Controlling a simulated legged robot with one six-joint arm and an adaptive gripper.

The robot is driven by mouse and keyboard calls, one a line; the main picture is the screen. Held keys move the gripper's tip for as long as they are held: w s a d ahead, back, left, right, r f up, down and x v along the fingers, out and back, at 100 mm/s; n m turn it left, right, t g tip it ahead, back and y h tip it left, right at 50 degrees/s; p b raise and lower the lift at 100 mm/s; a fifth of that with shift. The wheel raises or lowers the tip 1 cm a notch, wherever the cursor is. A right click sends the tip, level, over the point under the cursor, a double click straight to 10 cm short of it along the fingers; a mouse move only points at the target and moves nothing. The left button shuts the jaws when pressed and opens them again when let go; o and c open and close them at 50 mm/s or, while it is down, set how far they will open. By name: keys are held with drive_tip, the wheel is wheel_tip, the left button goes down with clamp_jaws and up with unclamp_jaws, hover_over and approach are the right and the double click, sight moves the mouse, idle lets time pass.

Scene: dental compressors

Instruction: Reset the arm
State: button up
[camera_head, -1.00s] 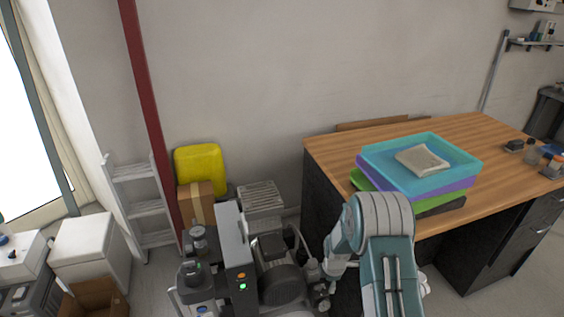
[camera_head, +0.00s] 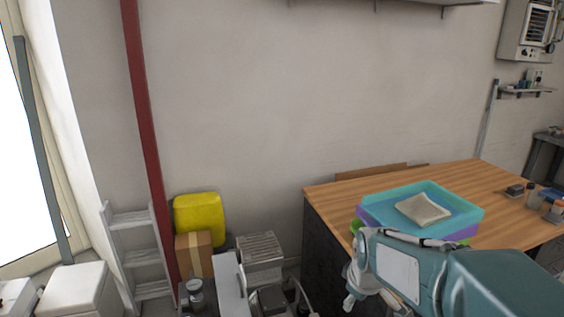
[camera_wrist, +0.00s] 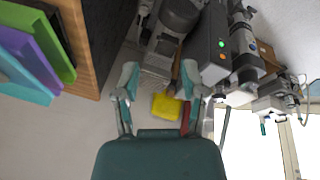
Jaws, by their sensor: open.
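My arm (camera_head: 440,275) shows at the lower right of the head view, in front of the wooden desk and the stacked trays. My gripper (camera_wrist: 160,85) is in the wrist view with its two teal fingers spread apart. Nothing is between the fingers at close range. The compressor unit with its green light (camera_wrist: 221,44) lies beyond the fingers in the wrist view, as does the yellow container (camera_wrist: 167,106).
The desk (camera_head: 470,175) carries stacked trays (camera_head: 383,213) with a cloth (camera_head: 422,209). A yellow container (camera_head: 199,219), a cardboard box (camera_head: 194,254) and a white ladder (camera_head: 135,250) stand by the wall at left. The wall space above the desk is open.

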drive_tip(key=s+r+m+t, duration=0.1)
drive_tip(key=s+r+m, duration=0.2)
drive_tip(key=s, duration=0.6)
drive_tip(key=s+r+m+t, duration=0.1)
drive_tip(key=s+r+m, duration=0.3)
drive_tip(key=s, duration=0.5)
drive_tip(key=shift+s+r+m, duration=0.15)
drive_tip(key=shift+r+m, duration=0.1)
drive_tip(key=shift+m, duration=0.25)
